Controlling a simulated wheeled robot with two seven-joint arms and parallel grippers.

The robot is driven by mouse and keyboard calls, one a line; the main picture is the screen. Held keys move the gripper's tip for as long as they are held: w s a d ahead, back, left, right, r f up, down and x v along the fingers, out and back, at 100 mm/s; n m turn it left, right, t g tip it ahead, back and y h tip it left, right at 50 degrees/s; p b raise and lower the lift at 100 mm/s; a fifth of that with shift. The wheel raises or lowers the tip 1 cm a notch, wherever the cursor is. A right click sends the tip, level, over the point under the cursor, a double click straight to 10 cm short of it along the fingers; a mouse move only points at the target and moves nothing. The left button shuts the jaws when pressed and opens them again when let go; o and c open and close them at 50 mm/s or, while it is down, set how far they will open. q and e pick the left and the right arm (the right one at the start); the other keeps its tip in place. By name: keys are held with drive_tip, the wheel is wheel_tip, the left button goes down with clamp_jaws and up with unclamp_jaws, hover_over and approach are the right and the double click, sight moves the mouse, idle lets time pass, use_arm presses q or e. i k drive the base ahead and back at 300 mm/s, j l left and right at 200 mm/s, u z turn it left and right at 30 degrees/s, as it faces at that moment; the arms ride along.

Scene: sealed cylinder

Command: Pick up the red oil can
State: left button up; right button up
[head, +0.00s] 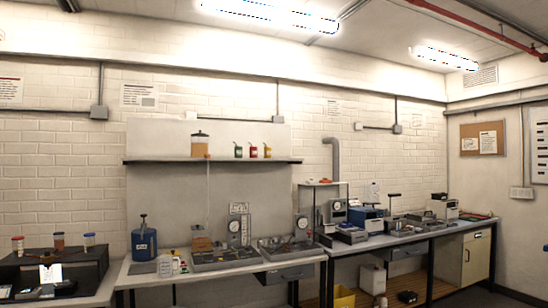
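The red oil can (253,150) stands upright on the wall shelf (215,161). It is the middle one of three small cans with spouts. A green can (238,150) stands to its left and a yellow or orange can (267,150) to its right. The cans look small and far off. Neither of my grippers shows in the head view.
A jar (199,145) stands left on the shelf. Below is a workbench (140,276) with a blue container (144,242), metal trays and gauges. A grey pipe (336,160) rises right of the shelf. A yellow bin (343,296) is under the bench.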

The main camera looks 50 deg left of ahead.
sight(253, 151)
drive_tip(key=u, duration=1.8)
drive_tip(key=i+z, duration=0.15)
drive_tip(key=i, duration=1.7)
drive_tip(key=i+u, duration=0.15)
drive_tip(key=i, duration=0.3)
drive_tip(key=i+l+u, duration=0.15)
drive_tip(key=i, duration=0.25)
drive_tip(key=i+l+u, duration=0.15)
drive_tip(key=i, duration=0.25)
drive_tip(key=i+l+u, duration=0.15)
drive_tip(key=i, duration=0.25)
drive_tip(key=l, duration=0.1)
